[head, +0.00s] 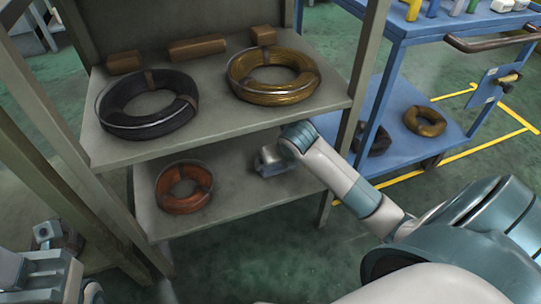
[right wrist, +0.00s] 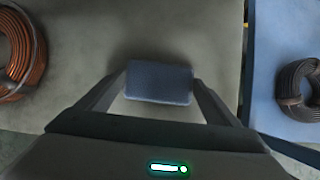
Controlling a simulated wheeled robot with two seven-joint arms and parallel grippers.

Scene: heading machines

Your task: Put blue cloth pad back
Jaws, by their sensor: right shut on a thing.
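The blue cloth pad (right wrist: 158,82) is a small dark blue block in the right wrist view, between the two fingers of my right gripper (right wrist: 160,92). In the head view my right gripper (head: 270,161) reaches in over the right part of the lower grey shelf (head: 235,203), under the upper shelf; the pad cannot be made out there. A shadow lies around the pad on the shelf; I cannot tell whether it touches the surface. My left gripper (head: 48,238) shows at the lower left of the head view, away from the shelves; its fingers are unclear.
A copper coil (head: 184,187) lies left of my right gripper on the lower shelf. The upper shelf (head: 213,127) holds a black coil (head: 147,104), a brass coil (head: 273,77) and brown blocks. A blue cart (head: 393,150) with coils stands at the right, beyond the rack's post.

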